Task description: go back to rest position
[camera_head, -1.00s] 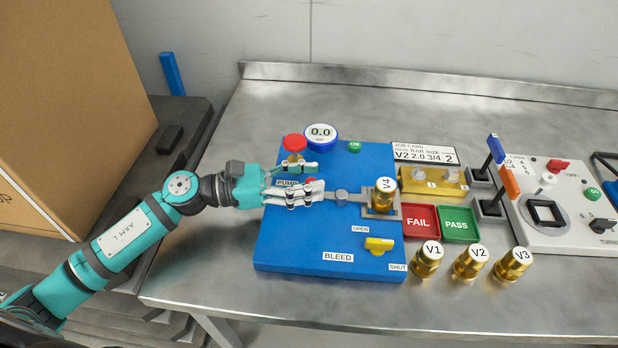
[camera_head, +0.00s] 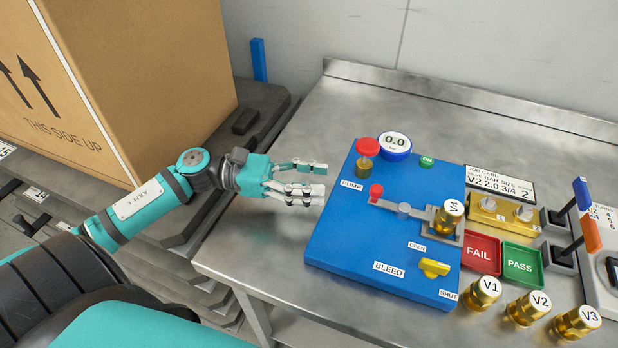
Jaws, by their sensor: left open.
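My left gripper (camera_head: 322,180) is open and empty. It hangs at the left edge of the blue pump station (camera_head: 345,235), just left of the red-topped pump knob (camera_head: 367,149), apart from it. My left arm (camera_head: 140,200) comes in from the left. The station carries a gauge (camera_head: 395,142) reading 0.0, a small red-ended lever (camera_head: 376,191) and a yellow bleed handle (camera_head: 434,267). The brass valve V4 (camera_head: 449,214) sits upright in the station's grey holder. My right gripper is out of view.
A large cardboard box (camera_head: 150,80) stands behind my left arm on a dark shelf. Brass valves V1 (camera_head: 484,292), V2 (camera_head: 528,307) and V3 (camera_head: 576,322) stand at the bench front. A red FAIL tray (camera_head: 470,262) and green PASS tray (camera_head: 538,285) lie behind them.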

